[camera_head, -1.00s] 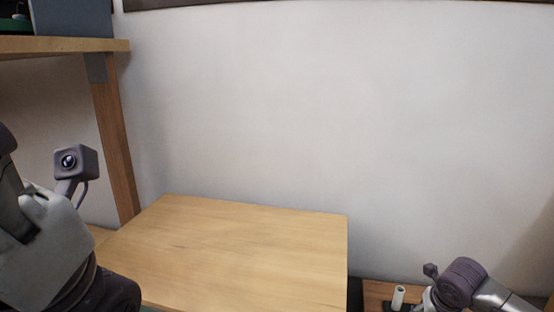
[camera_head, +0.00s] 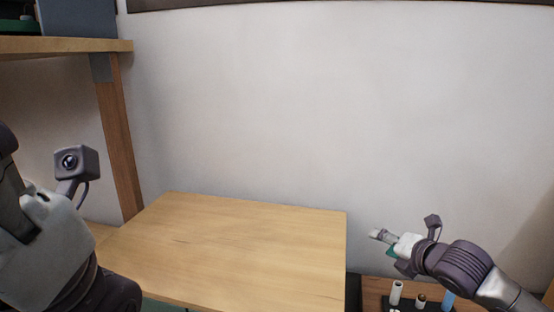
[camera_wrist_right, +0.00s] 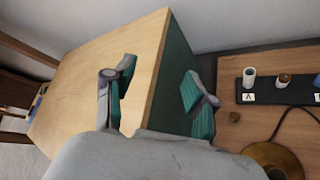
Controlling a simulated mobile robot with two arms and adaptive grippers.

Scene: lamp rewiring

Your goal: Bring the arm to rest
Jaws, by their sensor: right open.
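My right gripper (camera_head: 382,240) is raised at the right of the head view, beside the wooden box-like table (camera_head: 230,250). In the right wrist view, its two teal-padded fingers (camera_wrist_right: 158,85) stand wide apart with nothing between them. The table's wooden top and dark green side lie behind the fingers. My left arm stands at the left edge of the head view, with its wrist camera facing out. Its fingers cannot be made out.
A lower wooden surface at the right carries a black rack (camera_wrist_right: 272,93) labelled A, with a white cylinder (camera_wrist_right: 249,77) and a brown-topped one (camera_wrist_right: 284,81). A round brass piece (camera_wrist_right: 272,160) and dark cable lie near it. A shelf (camera_head: 70,45) stands left; the tabletop is bare.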

